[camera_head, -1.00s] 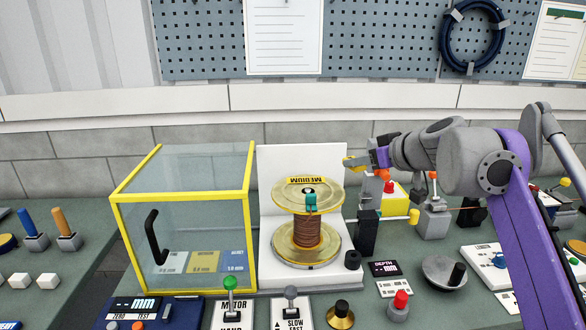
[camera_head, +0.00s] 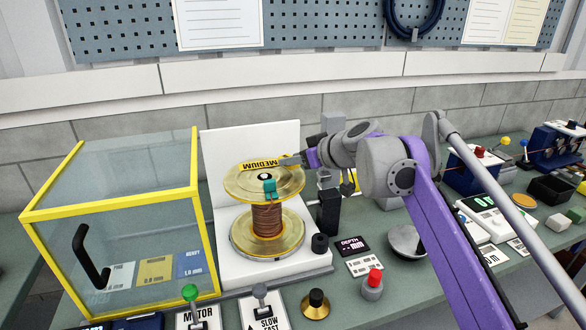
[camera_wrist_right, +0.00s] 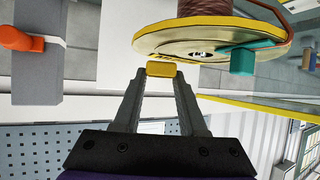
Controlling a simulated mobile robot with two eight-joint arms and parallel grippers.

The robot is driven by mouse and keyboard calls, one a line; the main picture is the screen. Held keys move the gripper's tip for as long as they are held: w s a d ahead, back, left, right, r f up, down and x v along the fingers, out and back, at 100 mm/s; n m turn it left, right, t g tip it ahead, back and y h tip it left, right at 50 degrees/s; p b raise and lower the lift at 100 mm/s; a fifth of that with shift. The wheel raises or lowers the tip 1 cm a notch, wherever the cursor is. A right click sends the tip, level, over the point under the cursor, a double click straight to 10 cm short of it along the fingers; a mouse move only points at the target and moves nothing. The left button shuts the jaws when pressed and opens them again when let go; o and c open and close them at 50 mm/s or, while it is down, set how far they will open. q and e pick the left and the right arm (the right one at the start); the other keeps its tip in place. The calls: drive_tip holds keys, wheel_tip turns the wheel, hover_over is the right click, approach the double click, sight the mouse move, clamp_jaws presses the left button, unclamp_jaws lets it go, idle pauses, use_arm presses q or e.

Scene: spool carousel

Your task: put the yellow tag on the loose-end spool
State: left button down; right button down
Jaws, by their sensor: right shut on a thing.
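My right gripper (camera_wrist_right: 161,80) is shut on the yellow tag (camera_wrist_right: 161,69), which sits between its fingertips in the right wrist view. A spool of brown wire (camera_head: 267,220) stands upright before a white back panel, with a teal clip (camera_head: 269,188) on its top flange. In the head view my right gripper (camera_head: 291,160) is at the right rear edge of that flange. A yellow strip reading MEDIUM (camera_head: 263,163) shows there; I cannot tell whether it is the tag or the spool's label. Contact between tag and flange is unclear. My left gripper is out of view.
A clear box with yellow edges (camera_head: 196,225) stands close left of the spool. A black post (camera_head: 328,212) stands right of it. Switch panels, a brass knob (camera_head: 315,303) and a red button (camera_head: 374,278) line the bench front.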

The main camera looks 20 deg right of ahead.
wheel_tip(320, 180, down, 2)
drive_tip(key=shift+c, duration=2.3)
unclamp_jaws()
drive_tip(key=v, duration=1.2)
drive_tip(key=shift+p, duration=0.45)
drive_tip(key=shift+s+a, duration=0.1)
